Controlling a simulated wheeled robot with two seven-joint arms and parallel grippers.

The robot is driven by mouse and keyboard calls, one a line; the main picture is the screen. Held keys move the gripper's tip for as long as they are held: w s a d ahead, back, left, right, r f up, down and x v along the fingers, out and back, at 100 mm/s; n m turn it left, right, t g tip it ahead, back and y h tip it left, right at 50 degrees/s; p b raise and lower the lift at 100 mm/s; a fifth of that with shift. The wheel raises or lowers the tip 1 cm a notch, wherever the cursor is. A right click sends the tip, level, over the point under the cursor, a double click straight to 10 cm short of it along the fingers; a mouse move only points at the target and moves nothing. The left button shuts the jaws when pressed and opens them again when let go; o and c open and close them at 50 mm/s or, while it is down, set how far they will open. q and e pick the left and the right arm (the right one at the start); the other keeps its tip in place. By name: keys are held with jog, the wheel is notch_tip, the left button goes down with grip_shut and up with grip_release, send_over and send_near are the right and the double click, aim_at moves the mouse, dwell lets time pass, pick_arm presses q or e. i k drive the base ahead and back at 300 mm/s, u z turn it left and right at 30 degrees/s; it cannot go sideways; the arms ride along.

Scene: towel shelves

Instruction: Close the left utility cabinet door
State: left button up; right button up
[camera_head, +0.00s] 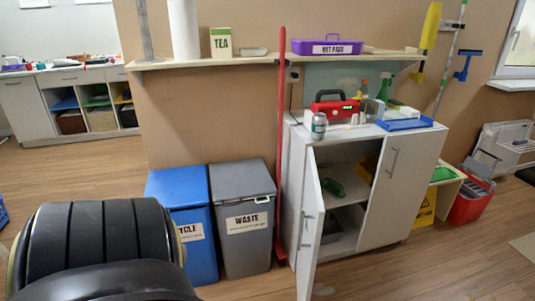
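The utility cabinet (413,145) is white and stands right of the middle. Its left door (309,232) is swung open toward me, with a vertical bar handle on it. Its right door (388,191) is shut. Inside, a green bottle (333,187) lies on the upper shelf and a dark item sits lower down. A black rounded part of my own body fills the lower left of the view. Neither gripper shows.
A blue recycle bin (184,190) and a grey waste bin (243,215) stand left of the cabinet. A red pole (281,130) leans between the waste bin and the cabinet. A red bucket (470,203) stands right. The floor in front is clear.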

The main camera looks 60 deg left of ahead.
aim_at(313, 212)
jog(key=k, duration=0.3)
jog(key=u, duration=0.95)
